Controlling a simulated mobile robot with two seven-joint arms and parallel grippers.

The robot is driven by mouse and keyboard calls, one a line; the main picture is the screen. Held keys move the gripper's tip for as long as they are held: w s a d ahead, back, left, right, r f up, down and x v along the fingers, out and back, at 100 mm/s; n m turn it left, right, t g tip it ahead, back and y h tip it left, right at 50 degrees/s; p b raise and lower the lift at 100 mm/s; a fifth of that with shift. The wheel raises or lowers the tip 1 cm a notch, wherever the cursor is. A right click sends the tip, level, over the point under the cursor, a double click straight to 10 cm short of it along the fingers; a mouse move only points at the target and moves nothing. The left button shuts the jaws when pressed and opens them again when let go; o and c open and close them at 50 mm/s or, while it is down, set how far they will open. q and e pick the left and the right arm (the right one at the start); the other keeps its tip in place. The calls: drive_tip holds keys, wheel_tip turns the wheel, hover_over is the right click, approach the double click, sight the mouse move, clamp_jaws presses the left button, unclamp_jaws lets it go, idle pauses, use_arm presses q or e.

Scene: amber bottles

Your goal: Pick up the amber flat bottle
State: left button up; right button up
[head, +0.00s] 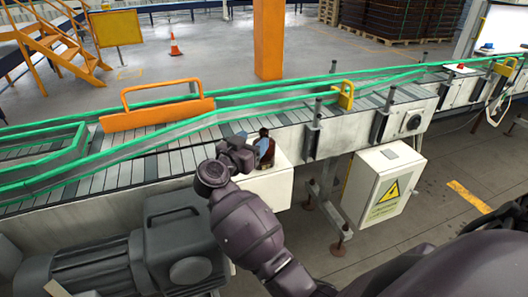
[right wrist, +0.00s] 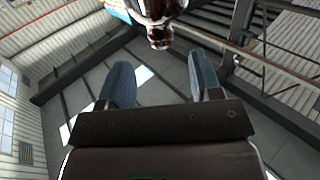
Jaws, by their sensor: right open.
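The amber flat bottle (head: 265,146) stands upright on a white box (head: 268,186) at the near side of the conveyor. My right gripper (head: 252,148) reaches it from the left and overlaps its edge in the head view. In the right wrist view the bottle (right wrist: 157,14) appears at the top, dark and glossy, with its neck toward the fingers. The gripper (right wrist: 163,72) is open there, its two blue-padded fingers apart with nothing between them. Whether a finger touches the bottle cannot be told. My left gripper is not in view.
The conveyor (head: 165,163) with green rails runs behind the bottle. An orange guard (head: 158,114) stands on it at left. A grey motor (head: 180,240) is at the lower left. A white electrical cabinet (head: 383,183) stands at right. Open floor lies beyond the conveyor.

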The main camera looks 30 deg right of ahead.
sight(261, 132)
drive_tip(key=shift+x, duration=3.2)
drive_tip(key=shift+w+r, duration=0.1)
drive_tip(key=shift+r, duration=0.05)
clamp_jaws()
